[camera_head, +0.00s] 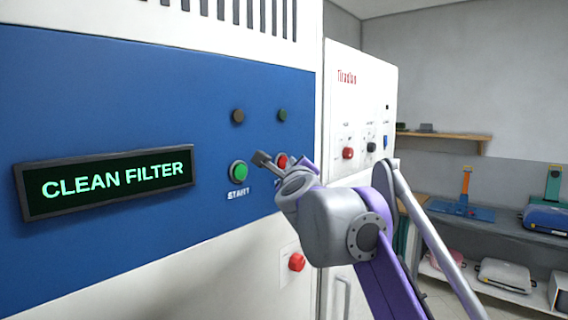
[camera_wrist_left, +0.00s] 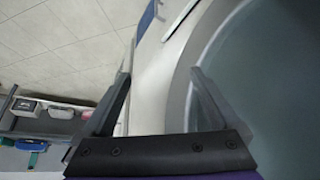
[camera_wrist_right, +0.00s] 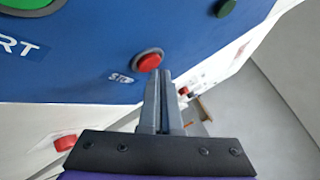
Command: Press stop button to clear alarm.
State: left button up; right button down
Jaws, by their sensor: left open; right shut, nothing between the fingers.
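The red stop button (camera_head: 282,161) sits on the blue machine panel (camera_head: 120,90), right of the green START button (camera_head: 238,172). In the right wrist view the stop button (camera_wrist_right: 149,62) has a grey ring and a partly hidden "STOP" label. My right gripper (camera_head: 262,158) is shut and empty, its tips close to the panel by the stop button. In the right wrist view the shut fingers (camera_wrist_right: 161,75) end just below and right of it; I cannot tell if they touch. The display (camera_head: 110,183) reads "CLEAN FILTER". My left gripper (camera_wrist_left: 160,85) is open and empty, near a round machine door.
Two dark indicators, one brown (camera_head: 238,116) and one green (camera_head: 282,114), sit above the buttons. A separate red knob (camera_head: 296,262) is on the white lower panel. A second white machine (camera_head: 365,110) and shelves (camera_head: 515,235) stand at right.

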jog(key=shift+w+a, duration=0.25)
jog(key=shift+a, duration=0.05)
dwell(0.5)
jog(key=shift+d, duration=0.1)
jog(key=shift+s+d, duration=0.5)
jog(key=shift+s+d+p, duration=0.15)
jog(key=shift+s+d, duration=0.55)
jog(key=shift+d, duration=0.35)
jog(key=shift+s+d+p, duration=0.15)
jog(key=shift+s+d, duration=0.55)
jog(key=shift+d, duration=0.3)
jog(key=shift+f, duration=0.1)
